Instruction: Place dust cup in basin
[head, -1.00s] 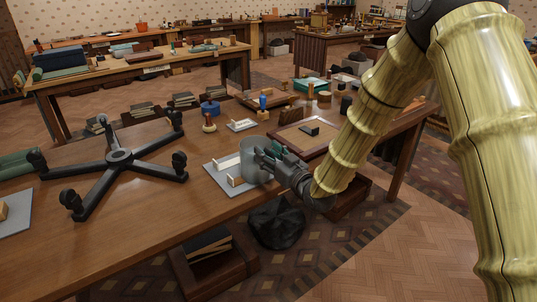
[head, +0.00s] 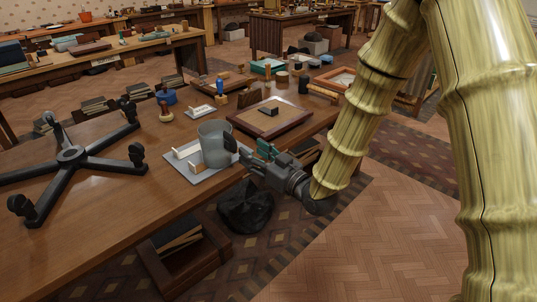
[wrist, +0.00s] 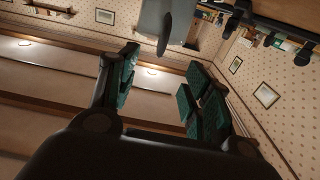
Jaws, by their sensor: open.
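The dust cup appears to be the grey cup (head: 212,146) with a dark handle on its right side. It stands upright on or just over a flat grey mat (head: 203,178) near the table's front edge. My gripper (head: 254,158) is open and empty, just right of the cup, with its fingers toward the handle. In the wrist view, part of the cup (wrist: 157,22) shows at the top, beyond the spread green-padded fingers (wrist: 162,72). I cannot pick out a basin for certain in either view.
Small pale blocks (head: 188,152) stand on the mat beside the cup. A black star-shaped base (head: 71,155) covers the table's left. A framed board (head: 284,124) lies behind my gripper. A black bag (head: 245,205) and a brown box (head: 182,262) are on the floor below.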

